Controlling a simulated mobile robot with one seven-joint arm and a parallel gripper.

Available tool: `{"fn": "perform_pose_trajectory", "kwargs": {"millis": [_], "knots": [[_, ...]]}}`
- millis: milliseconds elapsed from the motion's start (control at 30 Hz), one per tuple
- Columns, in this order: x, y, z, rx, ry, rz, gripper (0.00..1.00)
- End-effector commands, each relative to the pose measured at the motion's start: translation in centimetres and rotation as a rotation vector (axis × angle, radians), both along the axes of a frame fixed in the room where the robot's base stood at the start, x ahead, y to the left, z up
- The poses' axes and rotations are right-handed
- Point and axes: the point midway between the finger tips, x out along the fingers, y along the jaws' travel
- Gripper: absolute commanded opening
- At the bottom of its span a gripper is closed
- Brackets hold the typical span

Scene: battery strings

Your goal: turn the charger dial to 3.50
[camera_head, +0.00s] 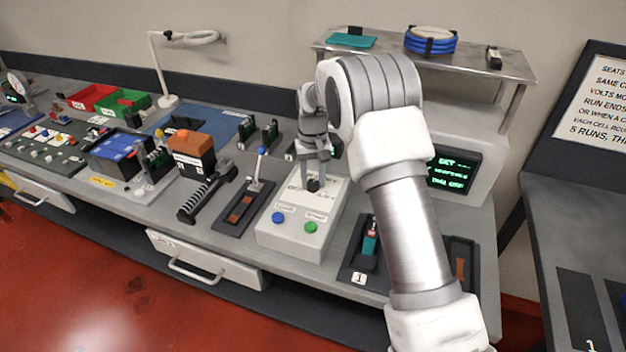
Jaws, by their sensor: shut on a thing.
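The charger (292,238) is a pale box on the bench, with a blue button and a green button on its sloped front. The black dial (314,185) stands on its top face. My gripper (314,180) reaches down from above and is shut on the dial. Print on the charger top beside the dial is too small and partly covered to read. A dark display (453,170) with green text stands behind my arm at the right; part of it is hidden and its text is not clear.
A lever on a dark base (243,207) stands just left of the charger. A cell holder marked 1 (364,250) lies to its right, near my forearm. A steel shelf (480,62) rises behind.

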Motion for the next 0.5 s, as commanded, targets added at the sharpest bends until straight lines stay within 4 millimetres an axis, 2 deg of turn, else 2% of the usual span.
{"fn": "perform_pose_trajectory", "kwargs": {"millis": [200,500], "knots": [[0.06,0.00,0.10,0.000,-0.002,-0.151,0.00],[0.05,0.05,0.10,0.000,-0.002,-0.267,0.00]]}}
